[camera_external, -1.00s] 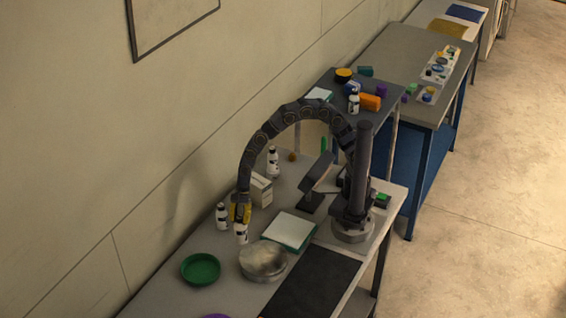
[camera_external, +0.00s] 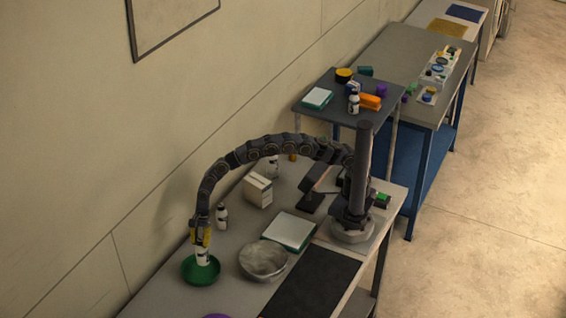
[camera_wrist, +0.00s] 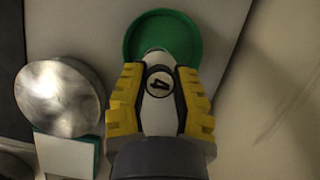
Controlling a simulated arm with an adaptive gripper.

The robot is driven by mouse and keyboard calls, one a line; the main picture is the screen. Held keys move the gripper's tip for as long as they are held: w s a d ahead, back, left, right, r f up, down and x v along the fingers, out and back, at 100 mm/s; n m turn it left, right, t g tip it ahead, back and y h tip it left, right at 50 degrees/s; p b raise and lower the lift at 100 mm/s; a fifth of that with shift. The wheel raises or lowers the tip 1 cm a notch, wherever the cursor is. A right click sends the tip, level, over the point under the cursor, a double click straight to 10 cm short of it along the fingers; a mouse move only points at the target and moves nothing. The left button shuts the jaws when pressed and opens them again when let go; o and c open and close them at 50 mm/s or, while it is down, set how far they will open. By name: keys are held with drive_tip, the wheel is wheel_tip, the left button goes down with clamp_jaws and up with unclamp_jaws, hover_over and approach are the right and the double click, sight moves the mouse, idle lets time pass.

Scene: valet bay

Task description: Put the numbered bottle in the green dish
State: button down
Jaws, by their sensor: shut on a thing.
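The green dish (camera_external: 201,272) sits near the front left of the table; it also shows at the top of the wrist view (camera_wrist: 162,38). My gripper (camera_external: 201,238) is shut on a white bottle (camera_external: 203,256) with dark markings. In the wrist view the bottle (camera_wrist: 159,88) shows the number 4 on a round mark between the yellow fingers. It is above or within the dish; I cannot tell whether its base touches the dish. Another white bottle (camera_external: 222,216) with a dark cap stands behind my gripper, and a further one (camera_external: 273,167) stands farther back, partly hidden by my arm.
A round metal bowl (camera_external: 263,261) stands right of the dish, with a white and teal scale-like pad (camera_external: 289,231) behind it. A white box (camera_external: 258,191) stands by the wall side. A black mat (camera_external: 312,284) lies at the front right.

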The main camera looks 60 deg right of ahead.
sight(196, 254)
drive_tip(key=shift+w+a+f, duration=0.25)
drive_tip(key=shift+a+f, duration=0.05)
drive_tip(key=shift+f, duration=0.15)
drive_tip(key=shift+w+a+f, duration=0.25)
drive_tip(key=shift+a+f, duration=0.05)
drive_tip(key=shift+f, duration=1.6)
drive_tip(key=shift+f, duration=0.2)
drive_tip(key=c, duration=0.9)
unclamp_jaws()
drive_tip(key=shift+c, duration=0.2)
drive_tip(key=shift+r, duration=0.15)
drive_tip(key=v, duration=1.2)
drive_tip(key=shift+s+r, duration=0.1)
